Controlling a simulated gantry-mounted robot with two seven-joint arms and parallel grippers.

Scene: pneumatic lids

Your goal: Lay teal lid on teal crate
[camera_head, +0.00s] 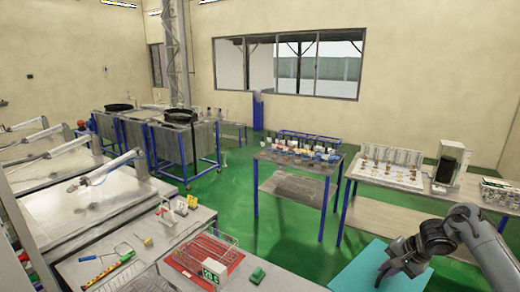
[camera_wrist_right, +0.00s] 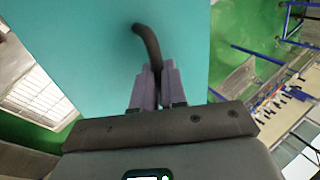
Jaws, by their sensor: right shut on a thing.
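The teal lid (camera_head: 362,272) is a flat teal panel at the lower right of the head view. It also fills much of the right wrist view (camera_wrist_right: 90,50). A dark curved handle (camera_wrist_right: 148,42) stands on its face. My right gripper (camera_head: 387,268) is over the lid, and in the right wrist view its fingers (camera_wrist_right: 154,72) are closed together on this handle. The lid's near edge is cut off by the head view's lower border. I cannot make out the teal crate in either view. My left gripper is not in view.
A long table with glassware (camera_head: 390,172) is at the right. Green floor (camera_head: 300,245) lies open between them.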

